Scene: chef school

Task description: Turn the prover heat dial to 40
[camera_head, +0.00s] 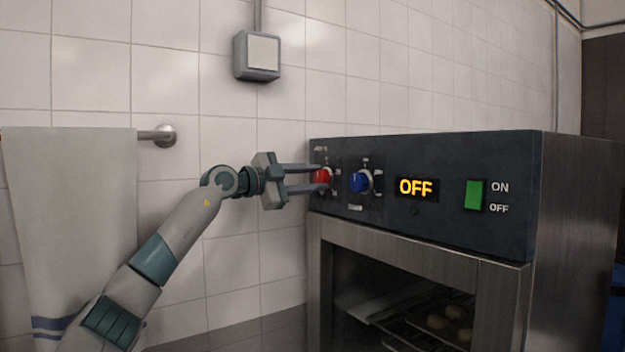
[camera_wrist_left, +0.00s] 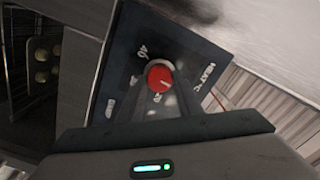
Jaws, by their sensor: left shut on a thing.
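The prover's dark control panel (camera_head: 450,165) carries a red dial (camera_head: 323,181) at its left end. My left gripper (camera_head: 319,178) reaches it from the left, with one finger above and one below, shut on the dial. In the left wrist view the red dial (camera_wrist_left: 160,78) sits among printed marks, with "40" and "HEAT °C" readable beside it. A pale line shows on its face, but I cannot tell clearly which mark it points to. My right gripper is not in view.
A blue dial (camera_head: 360,182) sits just right of the red one. Further right are a display (camera_head: 416,188) reading OFF and a green switch (camera_head: 474,194). A towel (camera_head: 70,220) hangs from a rail at left. Trays with food show behind the glass door below.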

